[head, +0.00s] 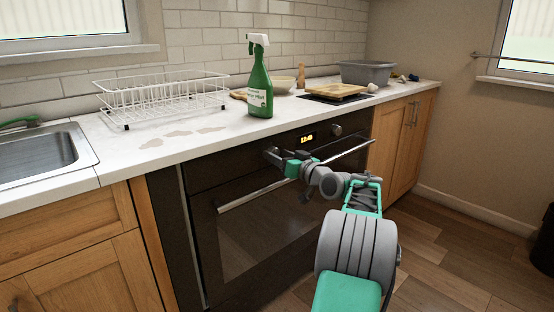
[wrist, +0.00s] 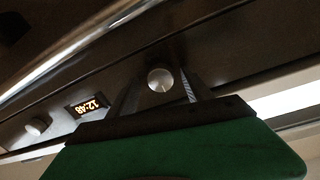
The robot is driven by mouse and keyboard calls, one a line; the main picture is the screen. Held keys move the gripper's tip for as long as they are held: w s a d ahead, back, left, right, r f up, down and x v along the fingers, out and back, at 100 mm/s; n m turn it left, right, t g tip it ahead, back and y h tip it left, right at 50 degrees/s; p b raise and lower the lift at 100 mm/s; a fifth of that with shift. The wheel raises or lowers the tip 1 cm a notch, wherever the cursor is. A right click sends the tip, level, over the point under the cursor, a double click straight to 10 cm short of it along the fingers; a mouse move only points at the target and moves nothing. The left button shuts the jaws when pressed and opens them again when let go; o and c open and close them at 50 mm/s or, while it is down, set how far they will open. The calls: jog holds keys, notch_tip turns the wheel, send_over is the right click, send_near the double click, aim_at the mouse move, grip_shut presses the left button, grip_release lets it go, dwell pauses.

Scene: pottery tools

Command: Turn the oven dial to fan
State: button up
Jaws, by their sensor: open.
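The black built-in oven (head: 250,235) has a panel with a lit clock (head: 307,138) and two round silver dials. The right dial (head: 336,131) is in plain view in the head view. My gripper (head: 273,155) is at the left end of the panel and hides the left dial there. In the wrist view, which is upside down, that left dial (wrist: 160,78) shows between the two fingers of my gripper (wrist: 160,88). The fingers are open, one on each side of it, with a gap visible. I can read no fan mark or dial setting.
The oven's long chrome door handle (head: 300,180) runs just below the panel, close under my arm. The white worktop (head: 215,142) lies above, with a green spray bottle (head: 260,80) and a white dish rack (head: 160,95).

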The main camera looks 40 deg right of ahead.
jog(key=shift+a, duration=0.1)
grip_shut()
jog(key=shift+a, duration=0.1)
dwell(0.4)
